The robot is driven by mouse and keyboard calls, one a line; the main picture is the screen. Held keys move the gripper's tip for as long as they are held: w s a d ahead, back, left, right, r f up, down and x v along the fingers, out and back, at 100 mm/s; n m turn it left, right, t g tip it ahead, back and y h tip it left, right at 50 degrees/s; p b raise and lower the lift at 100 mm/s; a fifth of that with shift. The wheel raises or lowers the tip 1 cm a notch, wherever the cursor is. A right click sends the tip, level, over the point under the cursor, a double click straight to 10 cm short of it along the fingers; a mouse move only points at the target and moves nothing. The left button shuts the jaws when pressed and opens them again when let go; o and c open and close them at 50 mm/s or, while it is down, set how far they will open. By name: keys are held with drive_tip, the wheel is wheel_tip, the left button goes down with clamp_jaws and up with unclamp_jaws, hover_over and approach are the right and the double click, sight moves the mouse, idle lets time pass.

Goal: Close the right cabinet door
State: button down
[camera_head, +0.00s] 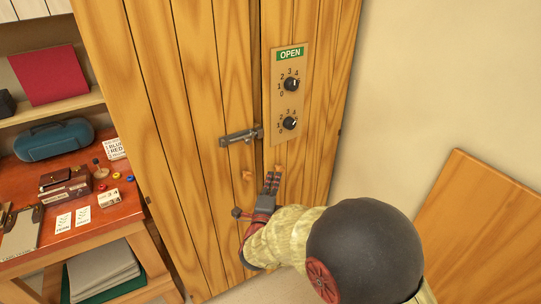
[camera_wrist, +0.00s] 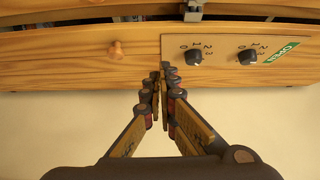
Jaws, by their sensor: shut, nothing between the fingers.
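The tall wooden cabinet has a right door (camera_head: 322,110) and a left door (camera_head: 195,110). The right door also shows in the wrist view (camera_wrist: 60,60), with a wooden knob (camera_wrist: 115,50) and a panel with two black dials and a green OPEN label. A narrow dark gap runs between the doors. The right door's edge seems to stand slightly proud; how far it is ajar I cannot tell. My gripper (camera_head: 272,182) is shut and empty, in front of the right door near its inner edge, with fingertips (camera_wrist: 162,68) beside the panel's end. Contact is unclear.
A grey metal latch (camera_head: 240,137) sits across the meeting edges of the doors. A red-topped workbench (camera_head: 100,205) with small items stands at left. A wooden board (camera_head: 485,225) leans at the lower right. Plain wall fills the space right of the cabinet.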

sight(265, 147)
drive_tip(key=w+b, duration=0.1)
drive_tip(key=w, duration=0.3)
drive_tip(key=w+a+b, duration=0.1)
drive_tip(key=w, duration=0.3)
drive_tip(key=w+b, duration=0.1)
drive_tip(key=w, duration=0.4)
drive_tip(key=shift+w+a, duration=0.1)
drive_tip(key=shift+a, duration=0.05)
drive_tip(key=shift+w+a+r, duration=0.1)
drive_tip(key=shift+w+a, duration=0.05)
drive_tip(key=w+a+h, duration=0.1)
drive_tip(key=w+a+m+h, duration=0.1)
drive_tip(key=shift+w+a, duration=0.2)
drive_tip(key=shift+w, duration=0.2)
drive_tip(key=shift+a+r+m, duration=0.15)
drive_tip(key=shift+m, duration=0.15)
drive_tip(key=shift+r, duration=0.1)
